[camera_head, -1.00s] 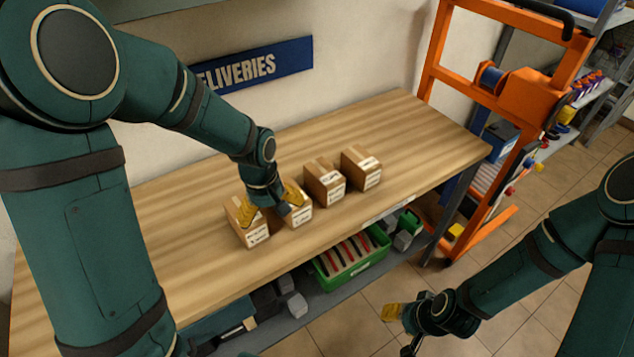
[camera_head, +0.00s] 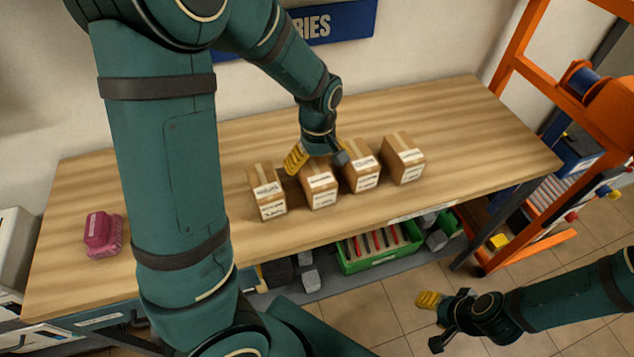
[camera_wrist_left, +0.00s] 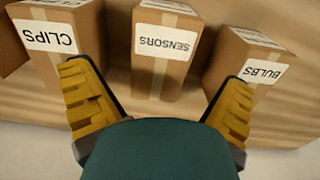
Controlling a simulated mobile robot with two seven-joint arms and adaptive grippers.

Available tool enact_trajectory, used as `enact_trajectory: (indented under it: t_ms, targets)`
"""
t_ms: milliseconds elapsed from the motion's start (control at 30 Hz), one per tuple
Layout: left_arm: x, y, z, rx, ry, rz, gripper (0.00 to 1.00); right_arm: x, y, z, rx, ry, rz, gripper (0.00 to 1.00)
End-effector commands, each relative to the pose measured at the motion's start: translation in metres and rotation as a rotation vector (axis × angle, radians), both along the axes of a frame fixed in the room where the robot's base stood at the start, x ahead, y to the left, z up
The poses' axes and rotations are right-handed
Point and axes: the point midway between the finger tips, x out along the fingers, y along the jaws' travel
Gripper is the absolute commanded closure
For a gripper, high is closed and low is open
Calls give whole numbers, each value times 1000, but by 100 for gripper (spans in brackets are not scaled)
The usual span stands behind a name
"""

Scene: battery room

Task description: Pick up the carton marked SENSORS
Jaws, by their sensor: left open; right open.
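The SENSORS carton (camera_wrist_left: 165,48), brown with a white label, is in the middle of the left wrist view, label upside down. In the head view it is the second carton from the left (camera_head: 319,190). My left gripper (camera_head: 318,158) is open above and behind it, partly hiding its top. In the left wrist view the open yellow fingers (camera_wrist_left: 157,80) are either side of the SENSORS carton, overlapping its neighbours in the picture; contact cannot be told. My right gripper (camera_head: 434,321) is open and empty, out over the floor in front of the bench.
The BULBS carton (camera_wrist_left: 255,75) and CLIPS carton (camera_wrist_left: 62,45) flank it closely on the wooden bench (camera_head: 480,125). A fourth carton (camera_head: 404,162) stands right of CLIPS. A pink object (camera_head: 102,234) lies far left. An orange frame (camera_head: 530,50) stands right.

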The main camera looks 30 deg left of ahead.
Motion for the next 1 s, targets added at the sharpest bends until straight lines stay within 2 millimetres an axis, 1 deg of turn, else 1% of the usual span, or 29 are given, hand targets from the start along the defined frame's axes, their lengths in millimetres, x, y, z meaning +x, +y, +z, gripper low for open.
enact_trajectory:
  t_ms: [33, 267, 367, 500, 600, 833, 867, 900, 967, 1000]
  targets:
    - [0, 0, -6, 0, 2, 0, 0, -1, 0, -2, 0, 1, 0, 53]
    - [0, 1, -16, 1, 1, 0, 0, -1, 0, -5, 0, 3, 2, 53]
    - [1, 4, -29, 0, 4, 0, 0, -3, 0, -9, 2, 6, 4, 53]
    - [3, 7, -50, 0, 4, 0, 0, -4, 1, -15, 2, 10, 8, 53]
    - [3, 6, -60, 0, 3, 0, 0, -5, 1, -18, 2, 12, 9, 53]
    - [3, 6, -61, 0, 0, -1, 0, -6, 1, -17, 3, 13, 10, 53]
    - [3, 6, -61, 0, 0, -1, 7, -6, 1, -17, 3, 13, 10, 53]
    - [3, 6, -61, 0, 0, -1, 21, -6, 1, -17, 3, 13, 10, 53]
    - [3, 6, -61, 0, 0, -1, 42, -6, 1, -17, 3, 13, 10, 53]
    - [3, 6, -61, 0, 0, -1, 56, -6, 1, -17, 3, 13, 10, 53]
